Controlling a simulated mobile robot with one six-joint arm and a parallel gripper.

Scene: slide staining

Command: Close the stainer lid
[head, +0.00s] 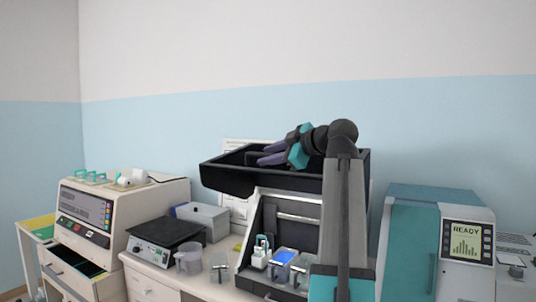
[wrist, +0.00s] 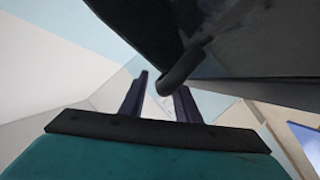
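The stainer lid (head: 228,180) is the raised dark cover over the stainer (head: 262,215) in the middle of the bench. It stands open, and jars show below it. My gripper (head: 265,154) is at the lid's upper side, with its two purple fingers pointing left. In the wrist view the dark lid (wrist: 250,40) fills the upper right, and a rounded black bar (wrist: 182,68), perhaps its handle, hangs near my fingers (wrist: 160,98). The fingers are apart, with light background between them. I cannot tell whether they touch the bar.
A teal machine (head: 420,210) with a READY screen (head: 466,241) stands to the right. On the left are a cream instrument (head: 92,208), a dark-topped plate device (head: 167,235) and a clear beaker (head: 188,260). A jar with blue contents (head: 283,258) sits under the lid.

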